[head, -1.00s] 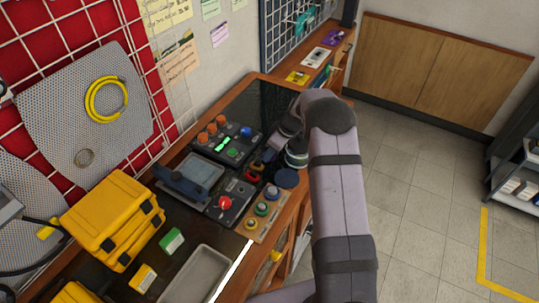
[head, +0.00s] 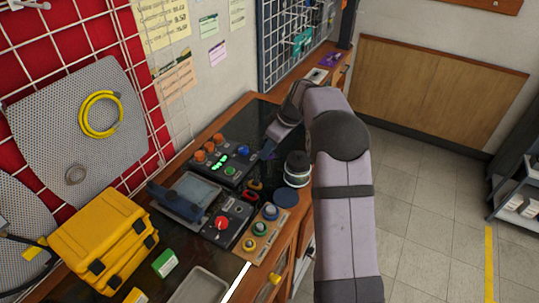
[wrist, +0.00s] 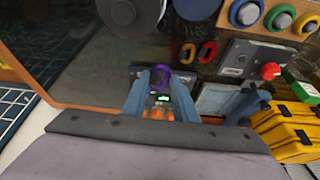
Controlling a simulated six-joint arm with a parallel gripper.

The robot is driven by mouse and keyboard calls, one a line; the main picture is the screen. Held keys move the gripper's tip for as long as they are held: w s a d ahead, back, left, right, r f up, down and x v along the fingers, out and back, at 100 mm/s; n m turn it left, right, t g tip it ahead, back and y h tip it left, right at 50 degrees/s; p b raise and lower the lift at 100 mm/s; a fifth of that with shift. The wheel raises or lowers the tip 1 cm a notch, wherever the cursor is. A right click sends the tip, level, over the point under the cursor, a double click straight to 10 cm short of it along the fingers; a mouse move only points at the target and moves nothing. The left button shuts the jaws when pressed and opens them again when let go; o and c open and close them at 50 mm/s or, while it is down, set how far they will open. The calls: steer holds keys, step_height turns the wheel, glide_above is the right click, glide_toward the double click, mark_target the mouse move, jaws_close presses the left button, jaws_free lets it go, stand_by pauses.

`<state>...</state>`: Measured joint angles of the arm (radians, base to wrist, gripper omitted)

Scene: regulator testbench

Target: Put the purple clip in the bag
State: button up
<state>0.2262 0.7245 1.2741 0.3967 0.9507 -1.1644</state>
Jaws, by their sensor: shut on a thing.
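The purple clip (wrist: 161,77), a small ring shape, is between the fingertips of my gripper (wrist: 160,82) in the wrist view. My gripper is shut on it and holds it above the dark bench top, near the control panel. In the head view my gripper (head: 267,151) is beside the panel with orange knobs, and the clip cannot be made out there. A red clip (wrist: 207,51) and an orange clip (wrist: 187,53) lie on the bench apart from my gripper. I cannot make out a bag in either view.
A black-and-white cylinder (head: 297,169) and a blue disc (head: 286,197) stand near the bench's right edge. The button panel (head: 263,232), tablet device (head: 190,196), yellow case (head: 103,235) and grey tray (head: 200,287) crowd the near side. Dark bench top (head: 253,118) is clear at the back.

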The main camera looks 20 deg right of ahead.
step_height(320, 180, up, 10)
steer(key=p, duration=0.7)
stand_by(0.6)
steer(key=s+a+f+n+g+b, duration=0.1)
steer(key=s+a+f+n+b, duration=0.15)
steer(key=a, duration=0.65)
steer(key=s+a+f+n+y+b, duration=0.1)
steer(key=a+f+b, duration=0.15)
steer(key=a, duration=0.65)
steer(key=s+a+f+n+g+b, duration=0.1)
steer(key=s+a+f+n, duration=0.15)
steer(key=a, duration=0.75)
steer(key=shift+w+d+f+m+t+h, duration=0.2)
steer(key=shift+w+d+m+t+h, duration=0.45)
steer(key=shift+m, duration=1)
steer(key=shift+w+d+f+m+t+h, duration=0.1)
steer(key=shift+w+d+f+m+t, duration=0.2)
steer(key=shift+w+m, duration=1.05)
steer(key=shift+w+d+f+m+t+h, duration=0.1)
steer(key=shift+w+d+m+t+h, duration=0.4)
steer(key=shift+m, duration=1.4)
steer(key=shift+a, duration=0.1)
steer(key=shift+f, duration=0.1)
